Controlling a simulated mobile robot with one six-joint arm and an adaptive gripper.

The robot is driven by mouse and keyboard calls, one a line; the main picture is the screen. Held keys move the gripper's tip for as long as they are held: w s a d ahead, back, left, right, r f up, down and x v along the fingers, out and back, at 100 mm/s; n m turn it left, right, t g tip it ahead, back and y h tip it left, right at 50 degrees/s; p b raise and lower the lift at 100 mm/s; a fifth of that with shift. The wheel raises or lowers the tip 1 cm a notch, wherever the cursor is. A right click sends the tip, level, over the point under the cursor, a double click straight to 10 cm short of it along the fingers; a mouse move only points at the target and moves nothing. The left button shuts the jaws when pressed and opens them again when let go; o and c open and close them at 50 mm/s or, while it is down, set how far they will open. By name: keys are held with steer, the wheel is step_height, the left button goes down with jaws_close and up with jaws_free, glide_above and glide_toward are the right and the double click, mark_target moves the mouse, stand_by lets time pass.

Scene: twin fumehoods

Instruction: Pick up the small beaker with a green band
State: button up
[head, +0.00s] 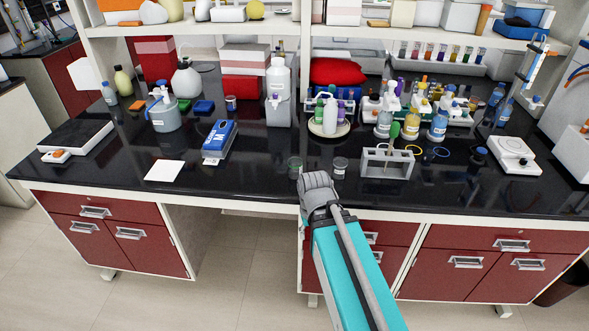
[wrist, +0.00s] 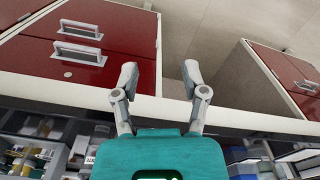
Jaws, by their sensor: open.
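The small beaker with a green band (head: 295,167) stands upright on the black bench top near its front edge, in the head view. A similar small beaker (head: 340,167) with a pale band stands just to its right. My gripper (wrist: 160,78) is open and empty in the wrist view, its two fingers apart with the cabinet fronts and floor beyond them. In the head view my arm reaches up to the bench front just below the two beakers; the fingers cannot be made out there. The wrist view does not show the green-band beaker.
A white sheet (head: 164,171) lies near the front edge. Bottles (head: 278,78) stand behind. Red drawers (wrist: 75,50) are below the bench.

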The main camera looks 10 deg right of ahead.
steer(key=o, duration=0.5)
steer(key=shift+w, duration=0.2)
steer(key=shift+o, duration=0.5)
steer(key=shift+w, duration=0.3)
steer(key=w+a+r+m+t+h, duration=0.1)
steer(key=w+m+h, duration=0.2)
steer(key=w, duration=0.3)
steer(key=w+a+r+m+t+h+b, duration=0.1)
steer(key=w+a+r+m+t+h, duration=0.1)
steer(key=w, duration=0.4)
steer(key=w+a+r+m+t+h+b, duration=0.1)
steer(key=w+a+r+m+t+h, duration=0.1)
steer(key=w+m+h, duration=0.2)
steer(key=shift+w+r+h, duration=0.2)
steer(key=shift+w+h, duration=0.1)
steer(key=shift+w, duration=0.85)
steer(key=w+a+r+m+t+h, duration=0.1)
steer(key=w+a+r+m+t, duration=0.1)
steer(key=w+a+r, duration=0.1)
steer(key=shift+w+a+r+h, duration=0.3)
steer(key=shift+a+h, duration=0.1)
steer(key=shift+a, duration=0.45)
steer(key=shift+b, duration=0.3)
